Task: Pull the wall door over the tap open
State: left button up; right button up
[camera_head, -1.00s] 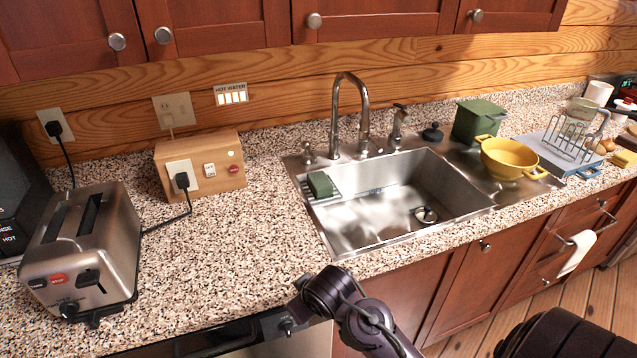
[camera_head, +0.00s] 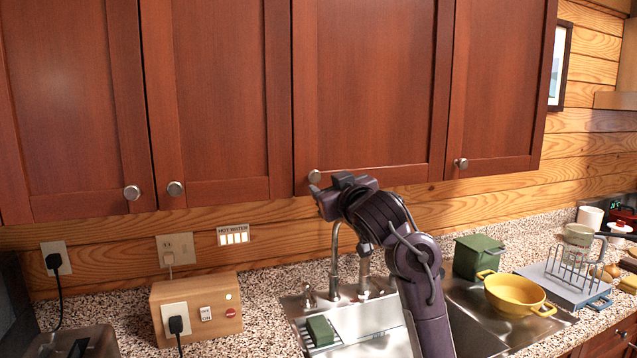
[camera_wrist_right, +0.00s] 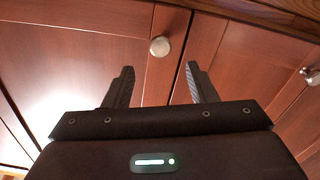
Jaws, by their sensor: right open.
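The wall door over the tap (camera_head: 372,85) is a red-brown panel, closed flush with its neighbours. Its round metal knob (camera_head: 314,176) is at the lower left corner. My right gripper (camera_head: 326,191) is raised just below and right of that knob, in front of the door's lower edge. In the right wrist view its two fingers (camera_wrist_right: 159,70) are apart and empty, and a knob (camera_wrist_right: 159,46) appears ahead between them, not touched. The tap (camera_head: 336,262) stands below, partly hidden by my right arm. My left gripper is out of view.
Other closed wall doors with knobs (camera_head: 175,188) are to the left, and one (camera_head: 500,85) is to the right. Below are the sink (camera_head: 468,330), a yellow pot (camera_head: 515,294), a green bin (camera_head: 477,258) and a wooden socket box (camera_head: 190,300). The space before the doors is clear.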

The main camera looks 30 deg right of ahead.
aim_at(316, 178)
jog(key=p+x, duration=0.2)
jog(key=x, duration=0.4)
jog(key=shift+w+d+p, duration=0.1)
jog(key=shift+w+p, duration=0.15)
jog(key=shift+p, duration=0.05)
jog(key=shift+w+d+f, duration=0.1)
jog(key=shift+w, duration=0.35)
jog(key=shift+c, duration=0.2)
grip_shut()
